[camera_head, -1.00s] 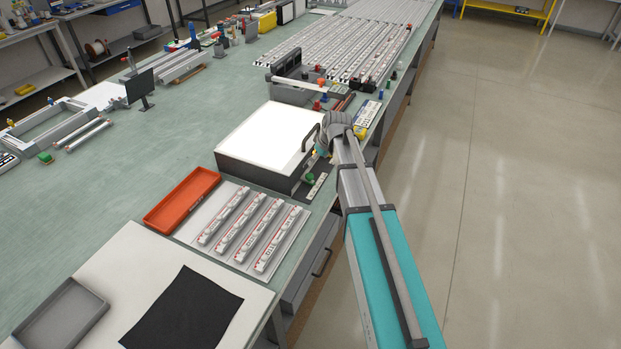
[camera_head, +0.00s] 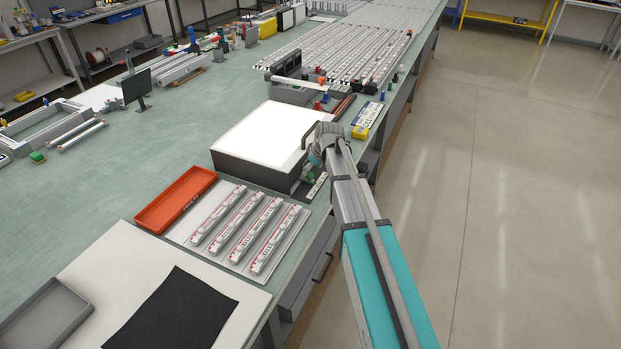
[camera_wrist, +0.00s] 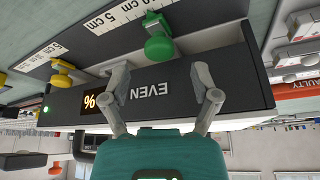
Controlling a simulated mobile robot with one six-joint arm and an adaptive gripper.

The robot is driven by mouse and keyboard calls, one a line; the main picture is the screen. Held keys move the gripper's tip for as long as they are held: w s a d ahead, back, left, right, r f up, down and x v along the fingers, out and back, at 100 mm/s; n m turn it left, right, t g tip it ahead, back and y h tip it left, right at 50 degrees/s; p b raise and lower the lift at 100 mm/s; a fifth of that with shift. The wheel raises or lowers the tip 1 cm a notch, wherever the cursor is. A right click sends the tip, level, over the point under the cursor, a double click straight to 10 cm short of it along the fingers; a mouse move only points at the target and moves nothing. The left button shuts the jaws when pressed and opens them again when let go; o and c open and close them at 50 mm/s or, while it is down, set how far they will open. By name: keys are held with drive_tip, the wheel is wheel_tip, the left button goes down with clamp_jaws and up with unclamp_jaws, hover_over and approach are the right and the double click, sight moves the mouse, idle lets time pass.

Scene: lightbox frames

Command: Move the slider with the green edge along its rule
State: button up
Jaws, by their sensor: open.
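The slider with a green knob (camera_wrist: 158,46) sits on a white rule (camera_wrist: 122,16) with cm marks in the wrist view, where lettering appears upside down. My gripper (camera_wrist: 162,84) is open and empty, its two fingers spread in front of the dark panel marked EVEN. The green knob lies beyond the fingertips, roughly between them across the picture, apart from both. A second slider with a yellow knob (camera_wrist: 62,74) is to the left. In the head view my gripper (camera_head: 322,153) is at the right side of the lightbox (camera_head: 262,137) and partly covers the slider area.
A lit percent display (camera_wrist: 92,102) is on the panel left of EVEN. In the head view an orange tray (camera_head: 150,222) and several labelled white strips (camera_head: 243,227) lie nearer. A yellow block (camera_head: 360,132) is just beyond my gripper. Open floor lies right of the bench.

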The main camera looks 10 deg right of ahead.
sight(310, 174)
drive_tip(key=shift+b+x, duration=1.15)
drive_tip(key=shift+x, duration=0.35)
